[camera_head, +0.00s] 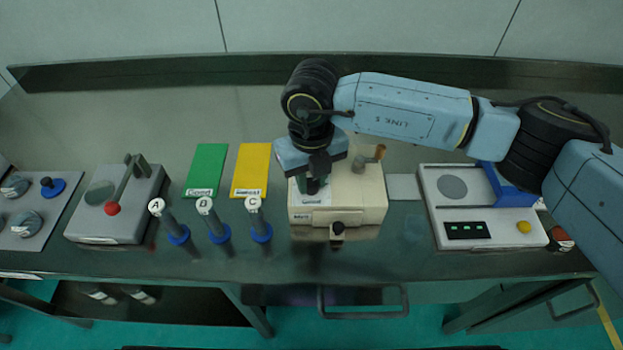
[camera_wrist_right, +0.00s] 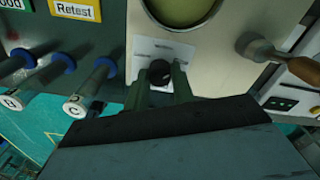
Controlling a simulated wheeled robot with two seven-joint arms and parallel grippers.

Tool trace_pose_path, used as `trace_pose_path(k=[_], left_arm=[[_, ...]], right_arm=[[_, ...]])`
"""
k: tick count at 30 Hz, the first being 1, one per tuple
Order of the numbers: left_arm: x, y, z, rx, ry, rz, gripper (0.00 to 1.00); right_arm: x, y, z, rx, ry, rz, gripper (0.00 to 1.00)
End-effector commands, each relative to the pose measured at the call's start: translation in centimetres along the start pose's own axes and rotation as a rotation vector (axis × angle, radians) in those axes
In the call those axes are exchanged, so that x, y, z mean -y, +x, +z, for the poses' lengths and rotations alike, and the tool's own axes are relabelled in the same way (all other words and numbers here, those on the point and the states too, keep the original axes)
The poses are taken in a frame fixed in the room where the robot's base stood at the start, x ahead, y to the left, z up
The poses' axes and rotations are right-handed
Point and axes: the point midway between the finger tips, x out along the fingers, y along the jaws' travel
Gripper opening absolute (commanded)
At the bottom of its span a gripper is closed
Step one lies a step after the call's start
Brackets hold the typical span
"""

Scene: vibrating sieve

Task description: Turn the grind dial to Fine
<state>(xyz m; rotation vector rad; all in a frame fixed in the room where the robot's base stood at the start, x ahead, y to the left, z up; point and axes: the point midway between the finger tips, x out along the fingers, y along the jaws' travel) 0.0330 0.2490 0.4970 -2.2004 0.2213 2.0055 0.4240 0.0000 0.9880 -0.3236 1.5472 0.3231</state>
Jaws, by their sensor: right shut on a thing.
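The grinder (camera_head: 362,200) is a beige box in the middle of the bench, with a pale label on its top. My right gripper (camera_head: 314,187) reaches down from above onto the left part of its top. In the wrist view the grind dial (camera_wrist_right: 160,72) is a small black knob on a white label plate (camera_wrist_right: 165,50). The fingers of my right gripper (camera_wrist_right: 163,88) are shut on the dial, one on each side. The setting marks around the dial are too small or covered to read. My left gripper is not in view.
A wooden-handled crank (camera_head: 376,154) rises at the grinder's back right. Tubes A, B and C (camera_head: 261,225) stand to its left, before green (camera_head: 207,168) and yellow (camera_head: 251,168) mats. A scale-like device (camera_head: 480,215) stands right, under my arm. A grey device (camera_head: 115,205) stands left.

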Motion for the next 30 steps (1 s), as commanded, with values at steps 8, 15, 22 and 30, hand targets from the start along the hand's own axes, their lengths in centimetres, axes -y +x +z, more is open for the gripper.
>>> trace_pose_path(k=[8, 15, 22, 30], left_arm=[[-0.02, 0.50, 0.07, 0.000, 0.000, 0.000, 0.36], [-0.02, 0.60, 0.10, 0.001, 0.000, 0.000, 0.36], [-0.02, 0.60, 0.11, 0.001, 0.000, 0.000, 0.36], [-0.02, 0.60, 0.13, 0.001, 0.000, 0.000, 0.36]], right_arm=[[0.03, -0.13, 0.10, 0.003, 0.125, 0.001, 0.02], [0.04, -0.17, 0.10, 0.003, 0.164, 0.000, 0.02], [0.04, -0.18, 0.11, 0.004, 0.168, 0.000, 0.02], [0.03, -0.15, 0.10, 0.003, 0.167, 0.001, 0.39]])
